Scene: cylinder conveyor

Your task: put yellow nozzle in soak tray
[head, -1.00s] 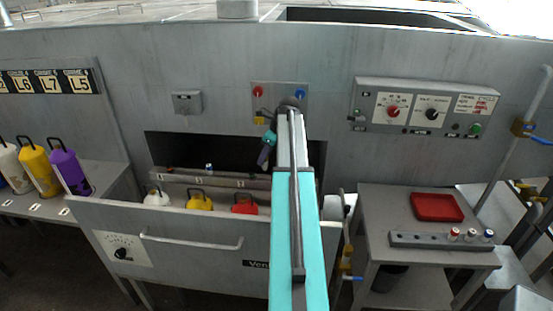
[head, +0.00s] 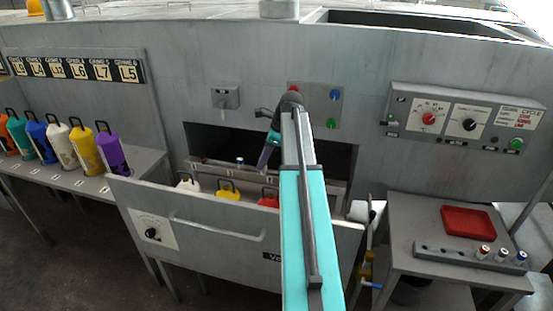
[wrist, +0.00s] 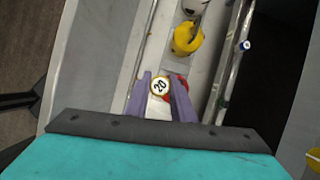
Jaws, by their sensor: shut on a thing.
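My gripper (wrist: 160,95) has purple fingers shut on the yellow nozzle (wrist: 159,86), a small round piece with a yellow rim and a white face marked 20. In the head view my gripper (head: 264,158) hangs above the long open drawer; the nozzle cannot be made out there. A red tray (head: 468,221), the only tray-like thing I see, lies empty on the side table at the right, well away from my gripper.
The drawer (head: 215,235) holds white (head: 188,182), yellow (head: 228,191) and red (head: 268,201) containers. A grey rack (head: 455,252) with small capped cylinders stands in front of the red tray. A small blue-and-white cylinder (head: 240,162) stands behind the drawer. Several coloured jugs line the left shelf.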

